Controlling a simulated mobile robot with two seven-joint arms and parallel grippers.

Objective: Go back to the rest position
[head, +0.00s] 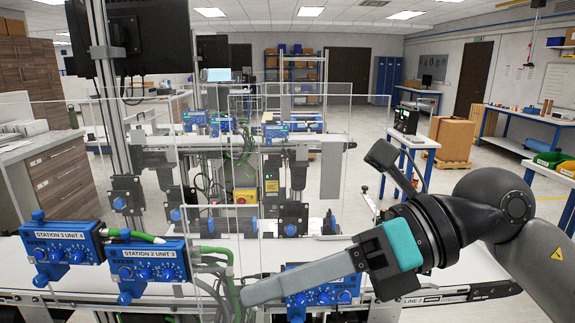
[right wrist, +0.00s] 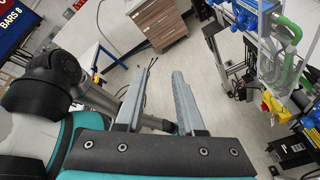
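My right gripper (head: 252,292) reaches in from the right in the head view, over the near conveyor (head: 300,252) and in front of the blue station control boxes. It overlaps the lower right blue box (head: 330,294) in the picture; I cannot tell how far apart they are. In the right wrist view, the two fingers of this gripper (right wrist: 164,82) stand apart with floor showing between them and nothing held. My left gripper is not in the head view, and I cannot make it out in the right wrist view.
The Station 3 box (head: 62,247) and Station 2 box (head: 148,265) sit along the near conveyor. Clear panels and posts rise behind them. Another conveyor (head: 230,140) stands farther back. A workbench (head: 525,118) lines the right wall. Open floor (head: 465,182) lies to the right.

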